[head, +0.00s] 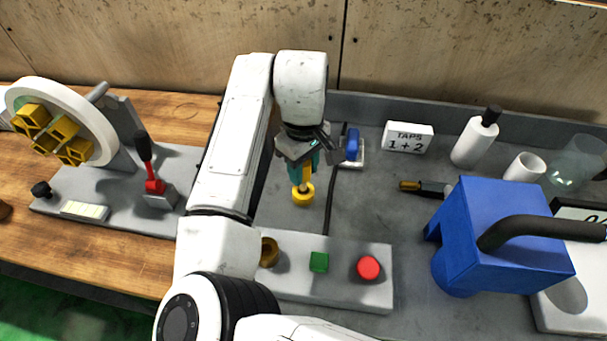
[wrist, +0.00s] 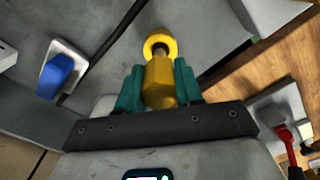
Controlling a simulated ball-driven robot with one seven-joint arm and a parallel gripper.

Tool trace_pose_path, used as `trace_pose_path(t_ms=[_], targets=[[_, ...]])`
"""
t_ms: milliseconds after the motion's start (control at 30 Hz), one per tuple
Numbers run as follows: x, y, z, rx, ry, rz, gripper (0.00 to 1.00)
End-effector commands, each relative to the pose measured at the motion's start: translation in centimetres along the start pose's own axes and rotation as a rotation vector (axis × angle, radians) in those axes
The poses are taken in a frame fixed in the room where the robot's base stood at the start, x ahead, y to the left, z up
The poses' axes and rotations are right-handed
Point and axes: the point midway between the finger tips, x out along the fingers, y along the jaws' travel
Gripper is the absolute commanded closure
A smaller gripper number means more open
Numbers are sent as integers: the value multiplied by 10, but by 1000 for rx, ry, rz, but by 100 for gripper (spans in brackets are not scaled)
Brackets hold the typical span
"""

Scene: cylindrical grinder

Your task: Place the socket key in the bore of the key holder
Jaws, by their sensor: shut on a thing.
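My gripper (head: 303,163) hangs over the grey bench, pointing down. In the wrist view its teal fingers (wrist: 159,88) are closed on the yellow hexagonal body of the socket key (wrist: 159,82). A thin shank runs from that body toward a round yellow ring with a dark opening (wrist: 160,43), which looks like the key holder. In the head view this yellow ring (head: 303,194) is directly below the gripper. The shank's end lines up with the opening; I cannot tell how deep it sits in it.
A grey panel with a brass cup-like part (head: 269,251), green button (head: 319,262) and red button (head: 368,268) lies in front. A blue housing (head: 500,235) stands right. A blue switch (head: 352,145) and black cable are close behind. A red-based lever (head: 156,186) is left.

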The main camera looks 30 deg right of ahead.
Motion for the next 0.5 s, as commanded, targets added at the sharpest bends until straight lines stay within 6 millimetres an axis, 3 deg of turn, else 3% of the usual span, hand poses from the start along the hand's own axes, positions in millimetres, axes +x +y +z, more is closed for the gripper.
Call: trace_pose_path(t_ms=[200,500], targets=[[26,-1,0,-1,-1,-2,100],[29,0,1,-1,0,0,100]])
